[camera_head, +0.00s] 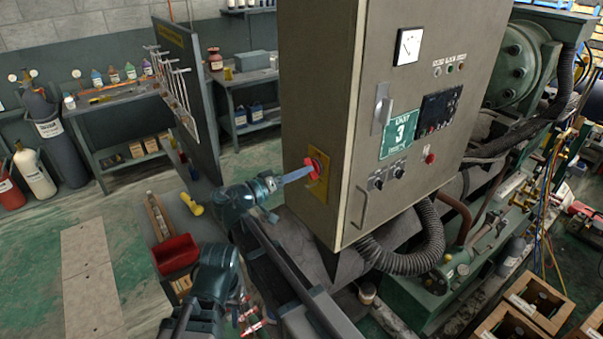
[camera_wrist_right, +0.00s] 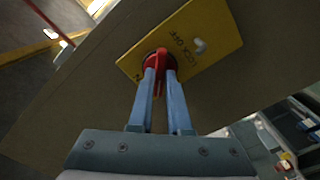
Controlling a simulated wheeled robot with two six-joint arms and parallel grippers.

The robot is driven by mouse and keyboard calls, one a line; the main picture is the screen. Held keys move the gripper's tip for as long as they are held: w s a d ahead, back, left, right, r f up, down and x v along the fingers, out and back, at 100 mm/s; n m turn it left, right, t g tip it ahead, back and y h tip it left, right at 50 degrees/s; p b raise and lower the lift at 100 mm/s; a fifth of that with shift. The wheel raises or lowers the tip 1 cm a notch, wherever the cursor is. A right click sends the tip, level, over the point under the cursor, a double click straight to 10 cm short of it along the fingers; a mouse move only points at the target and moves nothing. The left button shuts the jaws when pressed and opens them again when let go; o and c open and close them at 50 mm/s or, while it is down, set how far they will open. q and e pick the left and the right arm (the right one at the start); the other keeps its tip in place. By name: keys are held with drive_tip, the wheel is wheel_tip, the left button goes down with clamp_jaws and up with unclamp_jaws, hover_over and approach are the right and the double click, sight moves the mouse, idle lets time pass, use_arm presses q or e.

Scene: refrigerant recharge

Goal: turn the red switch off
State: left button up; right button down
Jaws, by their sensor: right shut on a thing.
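The red switch (camera_head: 313,167) sits on a yellow plate (camera_head: 320,190) on the narrow left side of the grey cabinet (camera_head: 318,80). In the right wrist view, the red switch (camera_wrist_right: 158,62) lies between the blue fingers, and the yellow plate (camera_wrist_right: 205,35) reads "LOCK OFF". My right gripper (camera_head: 305,172) is shut on the switch handle, and its fingertips (camera_wrist_right: 160,72) hide part of it. My left arm (camera_head: 215,272) is low in the head view, left of the cabinet. Its fingers cannot be made out.
The cabinet front carries a gauge (camera_head: 408,46), a green sign (camera_head: 399,135), a door handle (camera_head: 381,108) and knobs. Pipes and machinery stand to the right.

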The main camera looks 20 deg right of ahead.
drive_tip(key=n, duration=0.4)
drive_tip(key=n, duration=0.3)
drive_tip(key=c, duration=1.2)
unclamp_jaws()
drive_tip(key=shift+n, duration=0.3)
drive_tip(key=shift+c, duration=0.2)
drive_tip(key=o, duration=0.3)
